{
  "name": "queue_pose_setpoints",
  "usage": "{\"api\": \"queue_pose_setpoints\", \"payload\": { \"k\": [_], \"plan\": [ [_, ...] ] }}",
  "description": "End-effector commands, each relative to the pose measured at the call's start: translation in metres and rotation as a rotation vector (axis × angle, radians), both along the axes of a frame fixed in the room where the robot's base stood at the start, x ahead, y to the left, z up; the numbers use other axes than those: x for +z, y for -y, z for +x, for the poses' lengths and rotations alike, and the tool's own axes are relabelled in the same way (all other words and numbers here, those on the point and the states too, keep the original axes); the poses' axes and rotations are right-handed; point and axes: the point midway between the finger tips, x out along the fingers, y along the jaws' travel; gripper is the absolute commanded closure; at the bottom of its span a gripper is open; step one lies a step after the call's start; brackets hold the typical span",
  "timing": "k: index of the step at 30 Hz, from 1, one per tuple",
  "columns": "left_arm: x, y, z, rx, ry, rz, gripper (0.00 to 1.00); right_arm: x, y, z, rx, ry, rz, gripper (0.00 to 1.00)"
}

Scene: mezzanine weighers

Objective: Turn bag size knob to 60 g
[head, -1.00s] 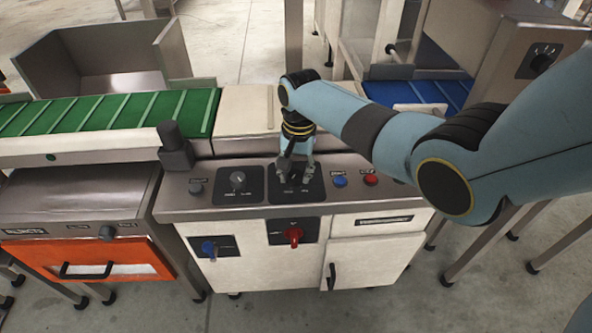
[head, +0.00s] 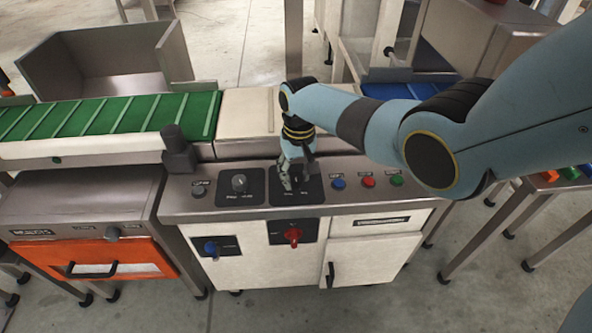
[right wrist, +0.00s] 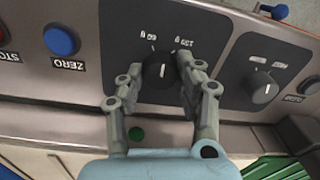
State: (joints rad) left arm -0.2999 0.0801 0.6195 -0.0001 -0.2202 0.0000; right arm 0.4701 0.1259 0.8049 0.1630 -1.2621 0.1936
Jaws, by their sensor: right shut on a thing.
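The dark round knob (right wrist: 160,72) with a white pointer line sits on a black plate with small white labels above it in the right wrist view. In the head view the right gripper (head: 291,184) reaches down onto the right black plate (head: 313,190) and hides the knob. My left gripper is not in view.
A second dark knob (head: 239,183) stands to the left on its own plate. Blue (head: 338,184), red (head: 368,181) and green (head: 397,180) buttons lie to the right. A dark upright post (head: 177,148) stands at the panel's back left. A green conveyor (head: 110,118) runs behind.

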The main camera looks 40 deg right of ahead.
Motion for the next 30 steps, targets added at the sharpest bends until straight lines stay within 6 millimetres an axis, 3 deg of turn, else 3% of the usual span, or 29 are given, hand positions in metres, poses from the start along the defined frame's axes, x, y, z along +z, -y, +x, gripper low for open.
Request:
{"api": "queue_pose_setpoints", "payload": {
  "k": [15, 30],
  "plan": [
    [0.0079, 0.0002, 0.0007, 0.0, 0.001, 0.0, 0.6, 0.0002, 0.0002, 0.0004, 0.383, -0.001, 0.0, 0.97],
    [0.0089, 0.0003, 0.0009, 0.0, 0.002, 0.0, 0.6, -0.0005, 0.0003, 0.0002, 0.485, -0.001, 0.0, 0.97]
  ]
}}
